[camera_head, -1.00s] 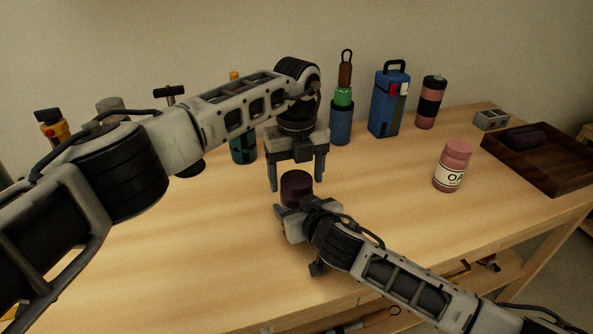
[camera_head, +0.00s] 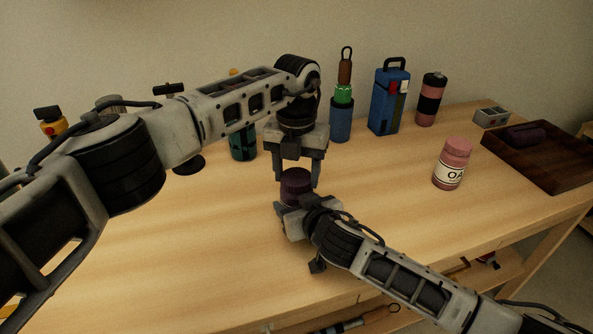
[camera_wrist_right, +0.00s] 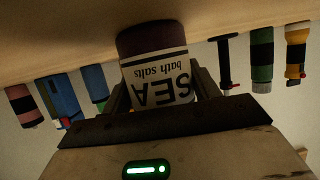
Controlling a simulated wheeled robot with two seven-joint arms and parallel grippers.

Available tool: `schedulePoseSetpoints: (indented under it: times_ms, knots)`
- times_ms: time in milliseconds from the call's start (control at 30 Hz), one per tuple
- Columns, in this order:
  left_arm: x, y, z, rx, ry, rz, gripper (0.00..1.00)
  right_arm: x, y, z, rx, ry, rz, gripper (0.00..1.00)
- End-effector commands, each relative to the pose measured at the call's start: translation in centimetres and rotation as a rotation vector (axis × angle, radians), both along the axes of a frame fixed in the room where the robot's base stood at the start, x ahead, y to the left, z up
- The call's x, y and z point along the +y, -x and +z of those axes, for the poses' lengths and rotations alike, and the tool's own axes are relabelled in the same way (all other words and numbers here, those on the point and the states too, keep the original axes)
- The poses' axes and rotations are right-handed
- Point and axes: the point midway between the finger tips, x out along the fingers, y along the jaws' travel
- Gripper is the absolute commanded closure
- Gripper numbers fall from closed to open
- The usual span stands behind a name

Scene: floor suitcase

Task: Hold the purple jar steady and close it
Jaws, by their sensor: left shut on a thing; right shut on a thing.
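The purple jar (camera_head: 296,187) stands upright near the middle of the table; its dark purple top shows in the head view. In the right wrist view, which is upside down, its white "SEA bath salts" label (camera_wrist_right: 160,78) faces the camera. My right gripper (camera_head: 294,206) comes from the front right and is shut on the jar's body. My left gripper (camera_head: 298,180) points straight down from above, its two fingers shut on the sides of the jar's top. The seam between lid and jar is hidden.
A pink jar (camera_head: 453,165) stands to the right. A dark wooden tray (camera_head: 545,172) with a purple item (camera_head: 527,134) is at far right. A blue bottle (camera_head: 341,122), a blue box (camera_head: 389,100) and a pink-black can (camera_head: 431,100) stand behind. The front left table is clear.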

Motion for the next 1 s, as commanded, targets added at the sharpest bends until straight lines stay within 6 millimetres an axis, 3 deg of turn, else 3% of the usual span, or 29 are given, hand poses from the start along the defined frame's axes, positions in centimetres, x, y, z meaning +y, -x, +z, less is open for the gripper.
schedulePoseSetpoints:
  times_ms: [67,100,167,467,800,1000]
  knots:
    - [0.0,0.0,0.0,0.001,0.0,0.001,0.72,-0.1,0.0,0.0,0.001,0.0,-0.001,1.0]
    - [0.0,0.0,0.0,0.001,0.0,0.001,0.33,-0.1,0.0,0.0,0.001,0.0,-0.001,1.0]
    - [0.0,0.0,0.0,0.001,0.0,0.002,0.22,-0.1,0.0,0.0,0.001,0.0,-0.001,1.0]
    - [0.0,0.0,0.2,0.0,0.0,0.003,0.22,0.0,0.0,0.0,0.001,0.0,-0.001,1.0]
    - [0.0,-0.1,4.1,-0.003,0.0,0.004,0.22,0.0,0.0,0.0,0.001,0.001,-0.001,1.0]
    - [0.0,0.0,4.5,0.001,-0.001,0.004,0.22,0.0,0.0,0.0,0.001,0.001,-0.001,1.0]
